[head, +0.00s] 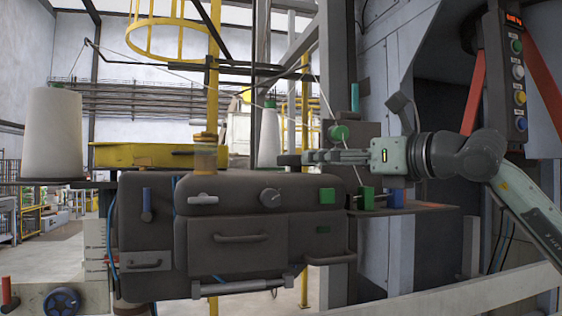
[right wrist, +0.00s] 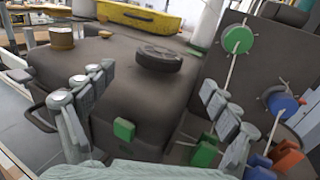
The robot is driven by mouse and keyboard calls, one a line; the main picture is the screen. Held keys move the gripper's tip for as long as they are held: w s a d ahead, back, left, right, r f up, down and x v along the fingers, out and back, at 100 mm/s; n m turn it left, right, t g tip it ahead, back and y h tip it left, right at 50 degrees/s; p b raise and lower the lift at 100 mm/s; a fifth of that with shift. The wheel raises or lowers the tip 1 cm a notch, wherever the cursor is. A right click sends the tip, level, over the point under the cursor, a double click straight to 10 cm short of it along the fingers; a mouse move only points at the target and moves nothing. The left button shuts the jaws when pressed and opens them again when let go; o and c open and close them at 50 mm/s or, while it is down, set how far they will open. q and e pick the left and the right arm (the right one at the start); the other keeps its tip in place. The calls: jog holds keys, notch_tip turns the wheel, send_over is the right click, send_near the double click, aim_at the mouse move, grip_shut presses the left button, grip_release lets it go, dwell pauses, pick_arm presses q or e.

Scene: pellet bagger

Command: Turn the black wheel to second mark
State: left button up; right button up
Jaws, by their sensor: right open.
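The black wheel (right wrist: 158,57) is a dark disc with a ridged rim. In the right wrist view it lies on top of the dark machine housing (right wrist: 110,85), beyond the fingertips. My right gripper (right wrist: 157,80) is open, with its two fingers spread wide and the wheel showing ahead between them, not gripped. No marks around the wheel can be read. My left gripper is not in view.
Green and blue spools (right wrist: 238,39) on thin rods stand right of my right gripper. A dial (head: 270,197) and drawer handles stick out in front.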

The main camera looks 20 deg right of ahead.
aim_at(296, 164)
jog(key=shift+w+a, duration=0.15)
jog(key=shift+w, duration=0.15)
jog(key=shift+w+r, duration=0.15)
jog(key=shift+w, duration=0.05)
jog(key=p+x, duration=0.2)
jog(key=x, duration=0.3)
jog(key=shift+w+a, duration=0.25)
jog(key=shift+w, duration=0.1)
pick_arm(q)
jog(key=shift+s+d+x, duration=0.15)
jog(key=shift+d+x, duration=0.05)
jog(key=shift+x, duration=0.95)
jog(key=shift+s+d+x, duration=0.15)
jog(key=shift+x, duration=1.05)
pick_arm(e)
jog(key=shift+w+a, duration=0.25)
jog(key=shift+w, duration=0.25)
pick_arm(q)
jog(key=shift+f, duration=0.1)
